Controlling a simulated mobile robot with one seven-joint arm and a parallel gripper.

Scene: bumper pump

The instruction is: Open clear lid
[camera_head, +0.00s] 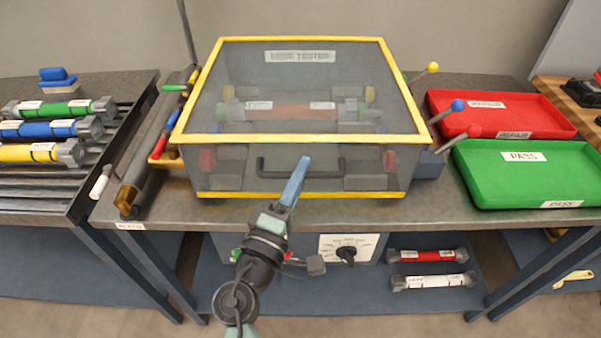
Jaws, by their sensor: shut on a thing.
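The clear lid (300,85) is a see-through cover with a yellow frame on the tester box in the middle of the bench. It looks shut. A dark bar handle (325,174) runs across its front face. My gripper (303,164) reaches up from below, and its blue fingers are shut on the handle, near its middle. The fingers hide that part of the handle. A red cylinder (285,111) with grey ends lies inside the box, seen through the lid.
A red tray (545,115) and a green tray (480,185) stand at the right. Levers with yellow, blue and red knobs stick out from the box's right side. Tools lie close on its left. A rack of coloured cylinders (45,130) is at far left. Space above the lid looks clear.

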